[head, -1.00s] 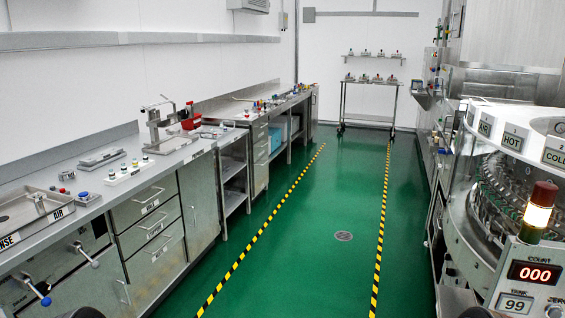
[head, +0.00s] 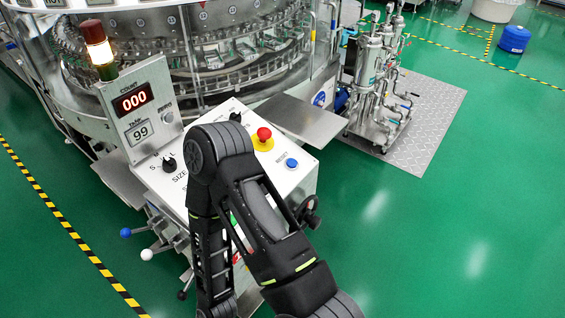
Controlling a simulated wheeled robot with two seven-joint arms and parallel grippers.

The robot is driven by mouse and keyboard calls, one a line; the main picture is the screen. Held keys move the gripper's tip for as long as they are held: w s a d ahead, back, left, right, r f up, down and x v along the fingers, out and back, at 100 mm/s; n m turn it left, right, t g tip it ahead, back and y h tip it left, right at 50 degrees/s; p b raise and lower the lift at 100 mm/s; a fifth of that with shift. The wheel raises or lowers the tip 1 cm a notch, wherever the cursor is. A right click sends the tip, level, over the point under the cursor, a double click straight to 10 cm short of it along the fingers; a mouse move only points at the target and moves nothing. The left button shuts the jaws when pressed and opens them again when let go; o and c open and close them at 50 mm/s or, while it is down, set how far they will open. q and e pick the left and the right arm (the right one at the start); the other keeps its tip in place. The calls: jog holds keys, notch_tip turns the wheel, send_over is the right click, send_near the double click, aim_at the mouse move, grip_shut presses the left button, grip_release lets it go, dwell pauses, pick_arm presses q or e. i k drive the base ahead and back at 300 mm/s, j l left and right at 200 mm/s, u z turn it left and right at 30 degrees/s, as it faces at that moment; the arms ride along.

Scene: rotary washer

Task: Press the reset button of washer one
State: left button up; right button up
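The rotary washer (head: 180,75) stands at the upper left of the head view, with its control console (head: 300,180) at its front. A blue button (head: 292,163) with a label reading RESET sits on the console's sloped top, near its right edge. A red mushroom button (head: 264,134) on a yellow base is up and left of it. One of my black arms is bent over the console and hides part of its top and front. The blue button is clear of the arm. Neither of my grippers shows. No washer number is readable.
A display panel (head: 140,105) reads 000 and 99, with a lit signal lamp (head: 99,45) above. A metal shelf (head: 300,120) juts out behind the console. Piping equipment (head: 375,85) stands on a metal plate (head: 430,120). Green floor (head: 470,220) is free at the right.

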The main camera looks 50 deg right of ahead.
aim_at(291, 162)
jog(key=z, duration=1.35)
